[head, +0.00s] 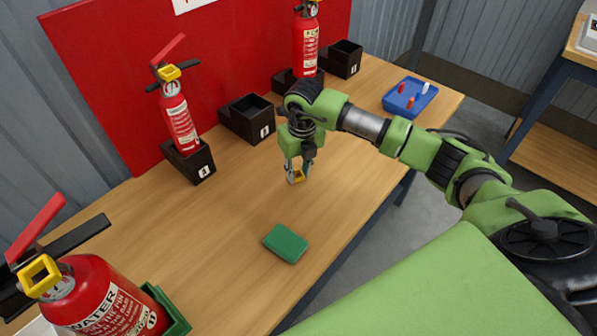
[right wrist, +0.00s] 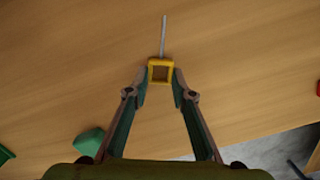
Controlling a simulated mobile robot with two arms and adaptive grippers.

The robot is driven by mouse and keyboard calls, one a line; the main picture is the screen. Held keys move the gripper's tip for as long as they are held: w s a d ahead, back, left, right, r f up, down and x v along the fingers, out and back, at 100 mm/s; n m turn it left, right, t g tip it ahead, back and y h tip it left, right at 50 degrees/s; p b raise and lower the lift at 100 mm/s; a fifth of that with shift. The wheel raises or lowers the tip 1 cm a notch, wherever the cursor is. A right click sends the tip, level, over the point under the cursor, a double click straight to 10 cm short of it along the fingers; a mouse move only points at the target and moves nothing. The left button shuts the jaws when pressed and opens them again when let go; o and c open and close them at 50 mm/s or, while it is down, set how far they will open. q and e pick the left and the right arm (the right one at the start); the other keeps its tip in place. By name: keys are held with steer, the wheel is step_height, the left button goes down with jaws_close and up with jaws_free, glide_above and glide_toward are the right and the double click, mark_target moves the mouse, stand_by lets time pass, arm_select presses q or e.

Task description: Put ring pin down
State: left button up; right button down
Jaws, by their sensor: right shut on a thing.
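The ring pin is a square yellow ring with a thin grey pin. In the right wrist view the yellow ring (right wrist: 160,62) is between my fingertips, and its grey pin (right wrist: 164,35) points away from the gripper. My right gripper (head: 300,168) is shut on the ring, pointing down over the wooden table (head: 225,220). The ring pin (head: 295,179) also shows small at the fingertips in the head view. I cannot tell exactly how high it is above the wood. My left gripper is not in view.
Red extinguishers (head: 180,122) stand along the red back panel (head: 110,70) and at near left. Black boxes (head: 234,122) line the back. A green block (head: 287,243) lies near the front edge. A blue tray (head: 396,105) with small pegs is at far right. The middle is clear.

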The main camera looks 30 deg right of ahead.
steer(key=c, duration=1.8)
jaws_free()
steer(key=shift+f, duration=0.15)
steer(key=shift+o, duration=0.2)
step_height(320, 180, up, 12)
steer(key=s+p, duration=0.1)
steer(key=p, duration=0.7)
steer(key=shift+r+p, duration=0.2)
steer(key=shift+p, duration=0.1)
steer(key=shift+s+f, duration=0.1)
